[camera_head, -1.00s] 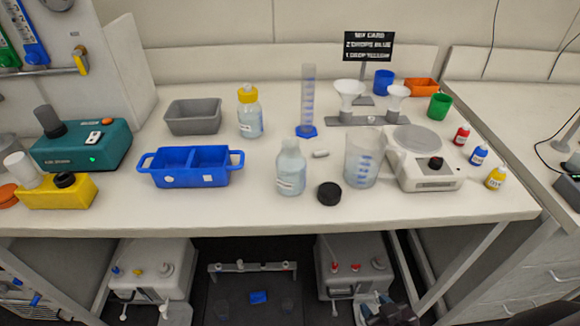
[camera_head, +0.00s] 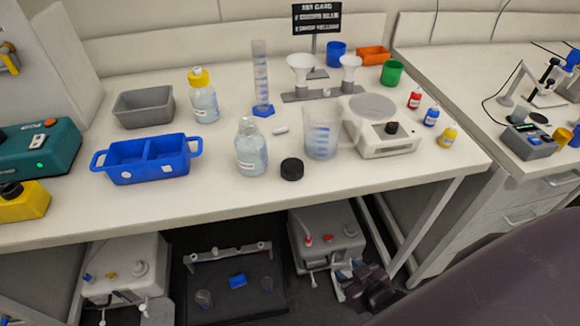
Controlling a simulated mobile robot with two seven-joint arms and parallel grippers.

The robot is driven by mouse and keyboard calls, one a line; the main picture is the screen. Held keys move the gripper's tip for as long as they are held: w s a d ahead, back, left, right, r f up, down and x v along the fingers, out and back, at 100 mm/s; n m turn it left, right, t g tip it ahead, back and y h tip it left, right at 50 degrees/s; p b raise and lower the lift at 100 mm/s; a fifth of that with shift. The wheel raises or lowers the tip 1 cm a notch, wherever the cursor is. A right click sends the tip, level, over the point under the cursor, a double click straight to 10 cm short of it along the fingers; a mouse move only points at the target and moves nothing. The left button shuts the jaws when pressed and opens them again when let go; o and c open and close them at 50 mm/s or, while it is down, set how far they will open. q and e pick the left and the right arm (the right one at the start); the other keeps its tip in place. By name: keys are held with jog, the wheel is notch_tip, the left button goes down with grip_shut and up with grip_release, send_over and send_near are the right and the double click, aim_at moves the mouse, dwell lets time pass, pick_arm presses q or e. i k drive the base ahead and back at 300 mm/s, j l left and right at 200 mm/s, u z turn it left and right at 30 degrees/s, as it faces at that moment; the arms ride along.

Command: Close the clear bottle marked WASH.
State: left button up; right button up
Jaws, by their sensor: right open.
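A clear bottle (camera_head: 251,152) without a cap stands upright near the front of the bench, its mouth open. Its white label is too small to read. A black screw cap (camera_head: 292,169) lies on the bench just right of the bottle, apart from it. My right gripper (camera_head: 362,284) is low at the lower right, below the bench top and in front of its edge, open and well away from bottle and cap. My left gripper is not in view.
A beaker (camera_head: 321,136), a small white stir bar (camera_head: 281,129) and a balance (camera_head: 385,146) stand right of the bottle. A blue divided tray (camera_head: 146,160) and yellow-capped bottle (camera_head: 203,100) are left. The front strip (camera_head: 330,188) is clear.

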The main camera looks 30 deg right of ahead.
aim_at(250, 145)
jog(key=l+u, duration=0.3)
jog(key=k+l+u, duration=0.25)
jog(key=l, duration=0.2)
jog(key=l+u, duration=0.3)
jog(key=k+l+u, duration=0.25)
jog(key=i+l, duration=0.05)
jog(key=l, duration=0.05)
